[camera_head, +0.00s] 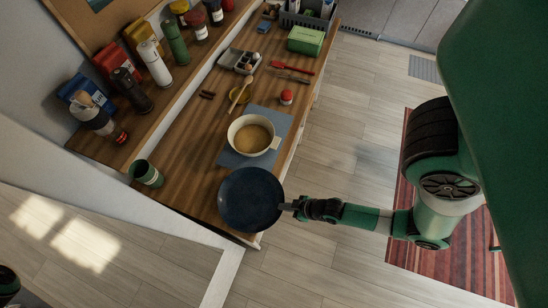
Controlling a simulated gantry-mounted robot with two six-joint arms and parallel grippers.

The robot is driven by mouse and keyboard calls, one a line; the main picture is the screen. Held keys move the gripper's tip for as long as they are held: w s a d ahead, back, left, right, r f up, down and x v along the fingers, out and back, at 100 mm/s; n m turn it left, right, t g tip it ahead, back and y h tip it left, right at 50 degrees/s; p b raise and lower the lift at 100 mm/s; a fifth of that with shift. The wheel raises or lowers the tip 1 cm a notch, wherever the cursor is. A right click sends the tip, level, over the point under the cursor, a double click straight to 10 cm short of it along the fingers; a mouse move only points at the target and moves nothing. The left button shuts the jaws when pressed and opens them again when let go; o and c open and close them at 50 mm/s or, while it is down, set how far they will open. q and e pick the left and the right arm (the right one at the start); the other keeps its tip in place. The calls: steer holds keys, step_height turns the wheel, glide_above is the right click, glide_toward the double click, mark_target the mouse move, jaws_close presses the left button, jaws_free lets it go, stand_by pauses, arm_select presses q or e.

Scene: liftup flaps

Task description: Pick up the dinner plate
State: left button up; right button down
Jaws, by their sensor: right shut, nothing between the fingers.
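The dinner plate (251,199) is a dark blue round plate at the near end of the wooden counter, its right rim at the counter's edge. My right gripper (287,206) comes in from the right with its fingertips at the plate's right rim. It is shut with nothing between its fingers. I cannot tell whether the fingertips touch the rim. A dark green part at the lower left corner is probably my left arm; its gripper is not in view.
A cream pot (251,135) stands on a blue-grey mat (281,122) just behind the plate. A green cup (146,173) stands to the left. A shelf (160,118) with several bottles runs along the wall. The floor (330,150) right of the counter is clear.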

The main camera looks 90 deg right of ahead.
arm_select(q)
steer(key=shift+r, duration=0.1)
steer(key=shift+c, duration=0.3)
arm_select(e)
steer(key=s+a+r, duration=0.2)
steer(key=s+a, duration=0.1)
steer(key=s, duration=0.8)
steer(key=shift+s+a, duration=0.25)
steer(key=shift+s, duration=0.05)
